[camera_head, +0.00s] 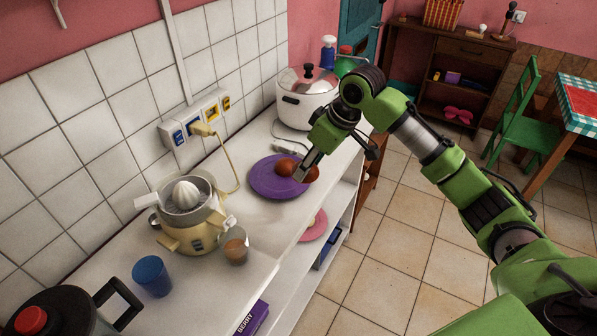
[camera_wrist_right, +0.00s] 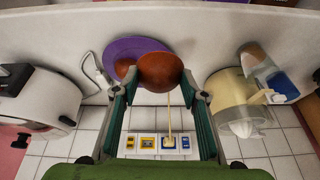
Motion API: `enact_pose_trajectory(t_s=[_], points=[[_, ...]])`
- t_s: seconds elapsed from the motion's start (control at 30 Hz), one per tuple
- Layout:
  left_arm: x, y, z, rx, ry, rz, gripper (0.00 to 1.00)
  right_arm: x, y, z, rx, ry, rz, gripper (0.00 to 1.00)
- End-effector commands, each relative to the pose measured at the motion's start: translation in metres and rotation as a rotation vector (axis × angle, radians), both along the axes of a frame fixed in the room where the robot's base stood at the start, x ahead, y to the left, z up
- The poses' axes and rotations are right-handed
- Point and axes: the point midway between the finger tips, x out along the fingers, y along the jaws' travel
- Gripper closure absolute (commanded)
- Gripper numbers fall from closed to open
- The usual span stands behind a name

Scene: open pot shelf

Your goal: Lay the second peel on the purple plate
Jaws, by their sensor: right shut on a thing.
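The purple plate (camera_head: 262,184) lies on the white counter; it also shows in the right wrist view (camera_wrist_right: 146,46). One orange-brown peel (camera_head: 285,166) rests on the plate; in the wrist view this peel (camera_wrist_right: 123,66) is partly hidden behind the held one. My right gripper (camera_head: 304,174) is shut on a second peel (camera_head: 313,174), near the plate's right rim in the head view. In the wrist view the held peel (camera_wrist_right: 160,72) sits between the fingertips, rounded side showing. I cannot tell whether it touches the plate. My left gripper is out of view.
A white pot (camera_head: 292,110) stands beyond the plate. A yellow juicer (camera_head: 192,230), a small glass (camera_head: 236,248) and a blue cup (camera_head: 152,276) stand on the near side. A yellow cord (camera_head: 232,172) runs from the wall sockets. A pink plate (camera_head: 318,232) is on the lower shelf.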

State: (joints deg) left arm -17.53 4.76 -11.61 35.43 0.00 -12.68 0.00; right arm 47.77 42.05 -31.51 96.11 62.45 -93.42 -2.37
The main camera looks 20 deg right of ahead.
Motion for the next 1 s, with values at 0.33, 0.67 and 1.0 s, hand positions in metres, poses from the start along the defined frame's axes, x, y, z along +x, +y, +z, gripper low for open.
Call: enact_pose_trajectory(t_s=[0.33, 0.67, 1.0], points=[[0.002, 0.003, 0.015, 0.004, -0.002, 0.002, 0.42, 0.056, -0.007, -0.049, 0.001, 0.003, -0.001, 0.82], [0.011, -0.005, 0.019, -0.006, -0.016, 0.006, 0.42, 0.074, -0.010, -0.071, 0.000, 0.001, -0.001, 0.82], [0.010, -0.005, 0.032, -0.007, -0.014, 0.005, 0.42, 0.073, -0.010, -0.101, -0.002, -0.001, 0.000, 0.82]])
